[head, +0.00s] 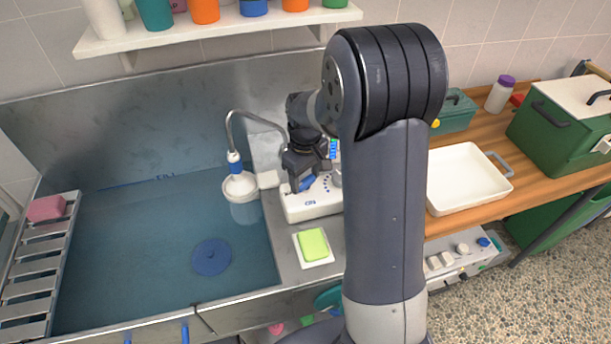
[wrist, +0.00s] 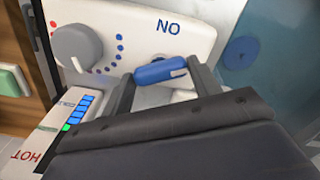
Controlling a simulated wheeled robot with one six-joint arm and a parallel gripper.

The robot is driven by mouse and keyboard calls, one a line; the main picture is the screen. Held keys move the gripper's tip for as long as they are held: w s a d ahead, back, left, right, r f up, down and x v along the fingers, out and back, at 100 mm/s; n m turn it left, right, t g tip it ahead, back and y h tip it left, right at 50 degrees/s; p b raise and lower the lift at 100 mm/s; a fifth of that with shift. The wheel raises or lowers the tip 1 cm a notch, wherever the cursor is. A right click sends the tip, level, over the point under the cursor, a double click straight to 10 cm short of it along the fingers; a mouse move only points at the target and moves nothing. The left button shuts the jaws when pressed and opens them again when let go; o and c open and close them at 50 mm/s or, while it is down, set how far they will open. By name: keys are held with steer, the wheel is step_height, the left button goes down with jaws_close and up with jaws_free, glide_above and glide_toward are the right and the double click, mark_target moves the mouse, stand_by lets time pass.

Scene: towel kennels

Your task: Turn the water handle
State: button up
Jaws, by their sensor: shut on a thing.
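The blue water handle (head: 306,184) sits on a white control box (head: 315,206) marked ON, at the right edge of the filled tub. In the wrist view the handle (wrist: 160,71) lies across between the two fingers of my gripper (wrist: 162,76), near their tips. My gripper (head: 303,182) is shut on it. The box also bears a grey round dial (wrist: 77,47) with red and blue dots around it. In the head view the arm hides part of the box. A spray head (head: 240,186) hangs over the tub, with a pale column below it that looks like running water.
The tub (head: 120,240) holds water, with a blue disc (head: 211,257) in it. A green sponge (head: 313,244) lies on a small white dish in front of the box. A white tray (head: 462,178) and green case (head: 570,125) stand on the wooden counter. A shelf (head: 200,35) runs above.

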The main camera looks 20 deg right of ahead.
mark_target(306, 180)
steer(key=shift+m, duration=0.4)
steer(key=shift+m+b, duration=0.65)
steer(key=shift+m, duration=1.95)
steer(key=o, duration=1)
step_height(306, 180, up, 11)
steer(key=b, duration=0.1)
steer(key=shift+f, duration=0.2)
